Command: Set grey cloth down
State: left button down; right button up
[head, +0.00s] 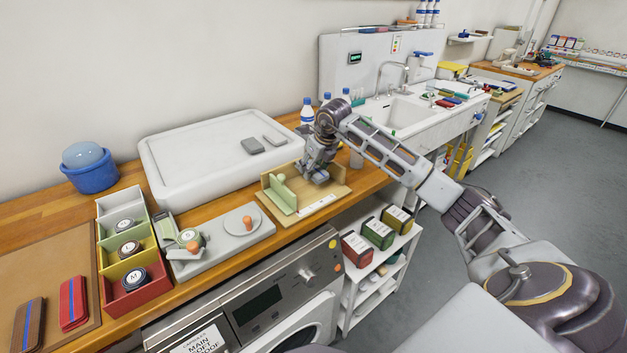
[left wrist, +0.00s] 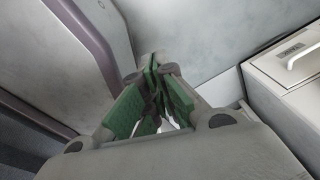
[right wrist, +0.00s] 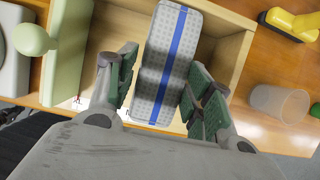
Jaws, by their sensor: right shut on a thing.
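The grey cloth (right wrist: 166,62) is a folded, dotted pad with a blue stripe along it. In the right wrist view it lies between the fingers of my right gripper (right wrist: 166,90), which is shut on it. The head view shows this gripper (head: 318,170) low over the wooden tray (head: 335,193), with the cloth mostly hidden under it. I cannot tell whether the cloth touches the tray floor. A green upright plate with a round knob (head: 281,192) stands at the tray's left side. My left gripper (left wrist: 155,90) is shut and empty, away from the counter, seen only in the left wrist view.
A grey board with a round plate (head: 238,222) lies left of the tray. Coloured bins (head: 132,274) stand further left. A large white basin-like block (head: 195,155) is behind. A clear cup (right wrist: 293,103) and a yellow object (right wrist: 292,24) are right of the tray.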

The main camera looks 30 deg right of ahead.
aim_at(314, 187)
jog(key=shift+f, duration=1.1)
notch_tip(314, 187, down, 2)
jog(key=shift+f, duration=0.6)
jog(key=o, duration=0.9)
jog(key=shift+o, duration=0.6)
jog(key=shift+r, duration=0.25)
jog(key=shift+s+d+r, duration=0.1)
jog(key=shift+s+r, duration=0.05)
jog(key=shift+r, duration=0.15)
jog(key=v, duration=1)
jog(key=shift+s+r, duration=0.15)
jog(key=shift+r, duration=0.3)
pick_arm(q)
jog(key=shift+s+f, duration=0.15)
jog(key=shift+s, duration=0.35)
